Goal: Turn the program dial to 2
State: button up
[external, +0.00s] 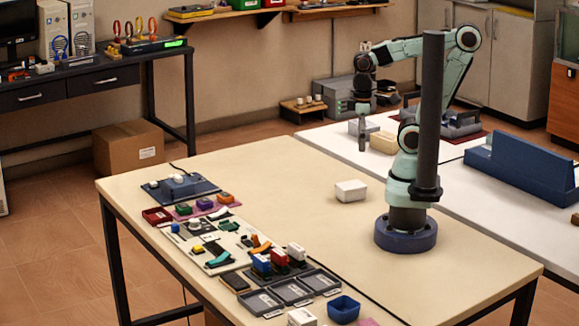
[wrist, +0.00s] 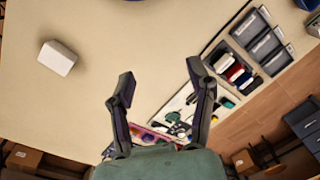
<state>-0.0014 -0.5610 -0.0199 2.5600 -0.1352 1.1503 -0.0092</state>
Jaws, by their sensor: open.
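My gripper (external: 364,110) is high above the far part of the table, well away from the row of hardware along the left edge. In the wrist view my gripper (wrist: 160,78) has its two fingers wide apart with nothing between them. A dark blue panel (external: 205,187) with a pale round knob (external: 178,179) lies at the table's far left corner. I cannot tell which of these is the program dial, and no numbers are readable.
A white box (external: 350,190) stands mid-table. Red, purple and orange blocks, a white board (external: 222,246), grey trays (external: 262,302) and a blue bin (external: 344,309) line the left and front edge. A second table (external: 470,190) holds a long blue block (external: 520,167). The table middle is mostly clear.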

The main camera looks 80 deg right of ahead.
jog(key=w+a+r+n+t+y, duration=0.1)
jog(key=w+r+n+t, duration=0.3)
jog(key=w, duration=0.5)
jog(key=w+a+r+n+t, duration=0.1)
jog(key=w+r, duration=0.5)
jog(key=w, duration=0.3)
jog(key=n+y, duration=0.1)
jog(key=n, duration=0.2)
send_over(195, 219)
jog(key=d, duration=0.1)
notch_tip(195, 219, down, 14)
jog(key=shift+g, duration=0.8)
jog(key=f, duration=0.4)
jog(key=s+f, duration=0.1)
jog(key=f, duration=0.3)
jog(key=s+f, duration=0.1)
jog(key=f, duration=0.4)
jog(key=shift+d, duration=0.35)
jog(key=x, duration=0.6)
jog(key=shift+a+f, duration=0.1)
jog(key=shift+f, duration=0.05)
